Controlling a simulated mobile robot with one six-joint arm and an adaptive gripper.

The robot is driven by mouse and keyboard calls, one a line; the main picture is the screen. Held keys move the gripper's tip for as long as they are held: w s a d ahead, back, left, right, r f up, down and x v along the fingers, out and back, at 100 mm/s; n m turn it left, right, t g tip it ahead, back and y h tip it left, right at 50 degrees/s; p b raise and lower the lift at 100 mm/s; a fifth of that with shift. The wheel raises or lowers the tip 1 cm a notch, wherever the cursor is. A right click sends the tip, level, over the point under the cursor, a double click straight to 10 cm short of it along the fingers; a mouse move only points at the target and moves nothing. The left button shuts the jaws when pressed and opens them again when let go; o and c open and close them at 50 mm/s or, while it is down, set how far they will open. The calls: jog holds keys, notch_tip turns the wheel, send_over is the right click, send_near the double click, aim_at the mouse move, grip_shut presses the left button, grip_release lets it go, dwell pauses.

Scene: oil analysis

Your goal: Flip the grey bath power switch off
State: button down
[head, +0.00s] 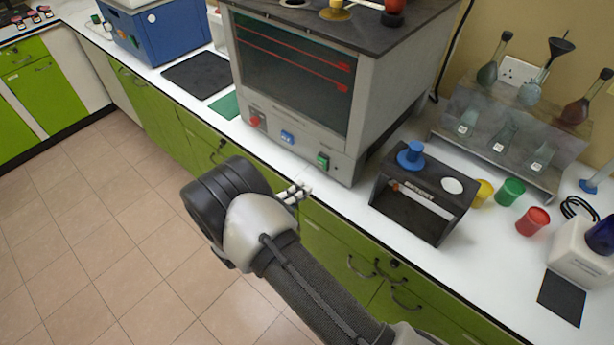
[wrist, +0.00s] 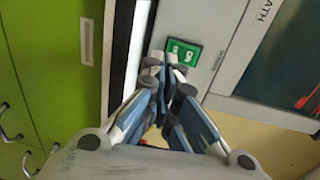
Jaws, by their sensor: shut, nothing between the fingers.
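The grey bath (head: 352,123) is a large box with a dark window, standing on the white counter. Its front panel carries a red switch (head: 255,121), a blue switch (head: 287,137) and a green switch (head: 322,160). My gripper (head: 297,192) is shut and empty, in front of the panel near its right end and below the green switch. In the wrist view the closed fingertips (wrist: 170,70) overlap the lower left edge of the green switch (wrist: 183,52). I cannot tell whether they touch it. Part of the lettering "BATH" shows beside it.
A dark open-fronted box (head: 420,200) with a blue knob stands right of the bath. Yellow, green (head: 510,191) and red cups and a flask rack (head: 510,140) stand further right. Green cabinets (head: 335,240) with handles lie below the counter edge. The floor at left is clear.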

jog(key=s+a+f, duration=0.1)
jog(key=s+a, duration=0.2)
jog(key=s, duration=0.2)
jog(key=shift+s+a+f+p, duration=0.15)
jog(key=shift+s+a+p, duration=0.15)
jog(key=shift+a+p, duration=0.1)
jog(key=s+d+r+m+g, duration=0.3)
jog(key=d+r+m+g, duration=0.3)
jog(key=d+r+m, duration=0.4)
jog(key=s+d+r+m+g, duration=0.2)
jog(key=d+r+m+g, duration=0.3)
jog(key=d+r+m, duration=0.45)
jog(key=s+d+r+m+t+y, duration=0.1)
jog(key=s+r+m+y, duration=0.4)
jog(key=s+m, duration=0.4)
jog(key=s+d+r+m+t+y, duration=0.1)
jog(key=s+r+m+y, duration=0.4)
jog(key=m, duration=1.3)
jog(key=s+r, duration=0.1)
jog(key=s, duration=0.3)
jog(key=shift+s+d+r+t, duration=0.2)
jog(key=shift+s+t, duration=0.1)
jog(key=shift+s, duration=0.1)
